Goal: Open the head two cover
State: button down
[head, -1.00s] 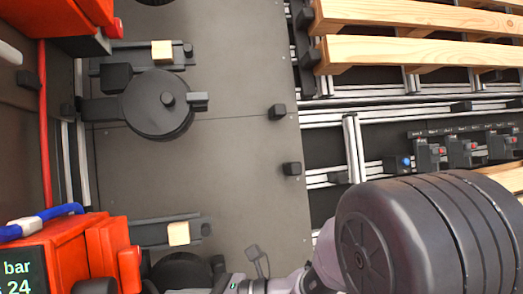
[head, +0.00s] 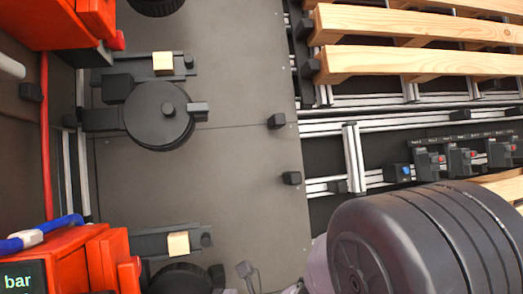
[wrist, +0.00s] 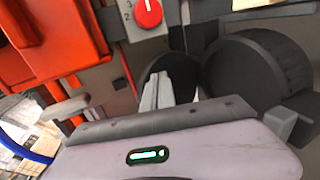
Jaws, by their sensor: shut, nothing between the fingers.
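Three dark round drums stand along the left of the deck in the head view. The middle one (head: 158,113) shows a flat round lid with a small knob and a tab on its right. Another drum (head: 155,5) is cut off at the top edge, and a third (head: 180,280) at the bottom edge. I cannot read which is head two. My gripper (wrist: 157,92) is shut and empty in the wrist view. Its fingers point toward a dark round part, with a large dark drum (wrist: 262,70) to their right. I cannot tell whether they touch.
A red knob (wrist: 148,12) on a numbered plate and a red box (wrist: 50,40) are beyond my fingers. In the head view, red units (head: 80,262) line the left, wooden pallet boards (head: 420,62) lie upper right, and the deck middle is clear.

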jog(key=shift+s+a, duration=0.1)
jog(key=shift+s+a+r, duration=0.2)
jog(key=shift+s+a, duration=0.4)
jog(key=shift+a, duration=0.2)
jog(key=shift+a+p, duration=0.15)
jog(key=shift+p, duration=0.15)
jog(key=shift+s+a+r, duration=0.1)
jog(key=shift+s+a, duration=0.15)
jog(key=shift+a, duration=0.2)
jog(key=shift+s+a+r, duration=0.1)
jog(key=shift+s+a, duration=0.15)
jog(key=shift+a, duration=0.3)
jog(key=shift+s+a, duration=0.2)
jog(key=shift+a, duration=0.4)
jog(key=d+r+p, duration=0.1)
jog(key=d, duration=0.9)
jog(key=shift+d+r, duration=0.2)
jog(key=shift+d, duration=0.05)
jog(key=shift+s, duration=0.1)
